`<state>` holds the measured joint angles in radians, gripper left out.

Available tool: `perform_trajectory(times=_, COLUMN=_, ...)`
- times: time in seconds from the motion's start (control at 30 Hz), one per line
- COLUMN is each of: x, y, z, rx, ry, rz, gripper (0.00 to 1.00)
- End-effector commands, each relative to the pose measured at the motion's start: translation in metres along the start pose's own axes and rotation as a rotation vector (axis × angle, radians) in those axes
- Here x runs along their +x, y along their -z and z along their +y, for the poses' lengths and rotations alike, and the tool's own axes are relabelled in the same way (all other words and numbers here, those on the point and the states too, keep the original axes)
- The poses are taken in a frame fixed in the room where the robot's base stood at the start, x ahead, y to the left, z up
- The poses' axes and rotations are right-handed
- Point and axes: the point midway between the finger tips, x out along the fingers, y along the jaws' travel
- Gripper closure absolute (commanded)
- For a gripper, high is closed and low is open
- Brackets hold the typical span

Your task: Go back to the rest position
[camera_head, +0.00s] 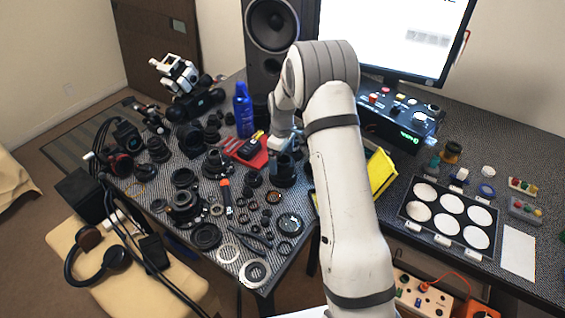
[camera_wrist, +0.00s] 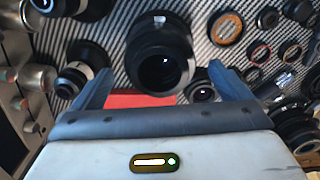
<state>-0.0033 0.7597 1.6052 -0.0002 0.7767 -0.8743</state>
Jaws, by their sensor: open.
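My gripper (camera_wrist: 160,76) is open in the wrist view, its two blue-grey fingers spread wide with nothing held between them. A black lens barrel (camera_wrist: 160,42) stands beyond the fingertips, in line with the gap; I cannot tell how far apart they are. In the head view my gripper (camera_head: 287,150) is at the right part of the left table, above the lens parts and partly hidden by my arm. A dark barrel (camera_head: 284,172) shows just below it.
Lens rings, barrels and tools crowd the left table, with a red tray (camera_head: 247,152) and a blue spray can (camera_head: 243,110). A speaker (camera_head: 272,40) and monitor (camera_head: 397,35) stand behind. A tray of white discs (camera_head: 408,212) and a yellow object (camera_head: 381,172) are at right.

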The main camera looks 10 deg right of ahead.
Motion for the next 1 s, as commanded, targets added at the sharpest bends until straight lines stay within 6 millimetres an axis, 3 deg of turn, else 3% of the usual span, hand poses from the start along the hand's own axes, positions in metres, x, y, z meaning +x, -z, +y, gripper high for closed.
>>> perform_trajectory(times=0.2, x=-0.036, y=0.001, z=0.001, rx=0.000, ry=-0.003, rz=0.002, gripper=0.03)
perform_trajectory(times=0.6, x=-0.066, y=-0.005, z=-0.006, rx=0.028, ry=-0.009, rz=0.008, gripper=0.03)
perform_trajectory(times=0.77, x=-0.110, y=-0.025, z=-0.029, rx=0.123, ry=-0.030, rz=0.028, gripper=0.03)
perform_trajectory(times=1.0, x=-0.172, y=-0.070, z=-0.082, rx=0.308, ry=-0.062, rz=0.069, gripper=0.03)
